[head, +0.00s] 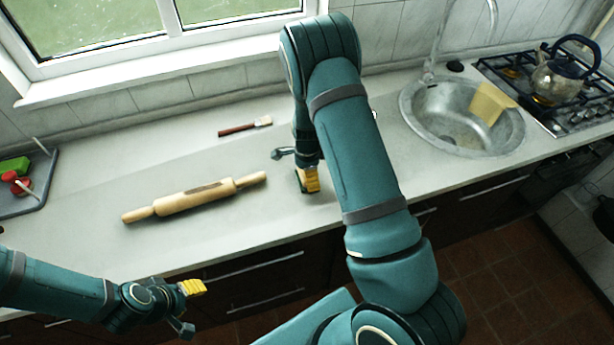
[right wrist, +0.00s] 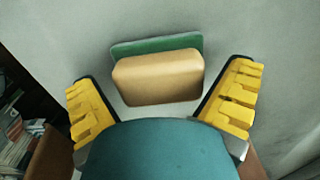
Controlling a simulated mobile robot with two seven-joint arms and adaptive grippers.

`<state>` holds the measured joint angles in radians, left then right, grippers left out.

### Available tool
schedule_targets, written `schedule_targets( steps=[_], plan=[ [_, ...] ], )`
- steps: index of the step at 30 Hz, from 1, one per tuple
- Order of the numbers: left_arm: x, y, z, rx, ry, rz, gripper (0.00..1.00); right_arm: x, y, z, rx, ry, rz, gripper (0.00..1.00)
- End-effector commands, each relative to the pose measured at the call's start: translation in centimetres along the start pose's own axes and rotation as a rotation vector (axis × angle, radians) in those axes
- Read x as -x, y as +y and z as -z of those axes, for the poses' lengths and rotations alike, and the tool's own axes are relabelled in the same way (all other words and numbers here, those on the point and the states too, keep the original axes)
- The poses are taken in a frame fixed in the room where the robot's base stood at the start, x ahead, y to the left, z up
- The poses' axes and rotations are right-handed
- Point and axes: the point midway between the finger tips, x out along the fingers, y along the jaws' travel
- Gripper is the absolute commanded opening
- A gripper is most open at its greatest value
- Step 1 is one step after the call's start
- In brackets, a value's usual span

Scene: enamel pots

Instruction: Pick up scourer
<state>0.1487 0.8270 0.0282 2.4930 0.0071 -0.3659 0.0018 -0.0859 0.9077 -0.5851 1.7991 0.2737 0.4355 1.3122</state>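The scourer (right wrist: 158,78), a tan-yellow sponge block with a green layer on its far side, lies on the pale worktop in the right wrist view. My right gripper (right wrist: 162,85) is open, with one yellow-padded finger on each side of the scourer and gaps between. In the head view, my right gripper (head: 296,167) is low over the worktop near its front edge, and I cannot make out the scourer there. My left gripper (head: 189,307) is open and empty, in front of the counter.
A rolling pin (head: 195,197) and a brush (head: 245,126) lie left of my right gripper. A grey tray (head: 42,190) with green and red items is at the far left. To the right are a round sink (head: 432,110) with a yellow cloth (head: 490,103) and a kettle (head: 560,78) on a hob.

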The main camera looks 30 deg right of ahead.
Motion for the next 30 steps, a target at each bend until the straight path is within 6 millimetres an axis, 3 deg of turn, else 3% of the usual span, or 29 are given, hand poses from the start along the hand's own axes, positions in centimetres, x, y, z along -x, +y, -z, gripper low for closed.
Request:
schedule_targets(
  steps=[1,4,5,20,23,30],
  plan=[
    [0.0,0.0,0.0,0.000,0.000,0.000,0.47,0.0,0.0,0.0,0.000,0.000,0.000,0.86],
    [0.0,0.0,0.0,0.000,0.000,0.000,0.47,0.0,0.0,0.0,0.000,0.000,0.000,0.51],
    [0.0,0.0,0.0,0.000,0.000,0.000,0.47,0.0,0.0,0.0,0.000,0.000,0.000,0.45],
    [0.0,0.0,0.0,0.000,0.000,0.000,0.47,0.3,0.0,0.0,0.000,0.000,0.000,0.42],
    [0.1,0.0,0.0,0.000,0.000,0.000,0.47,1.4,-0.1,-0.1,0.001,-0.001,0.002,0.42],
    [0.5,0.2,0.1,0.000,0.000,-0.001,0.47,5.9,-0.1,-0.1,0.002,-0.001,0.003,0.42]
  ],
)
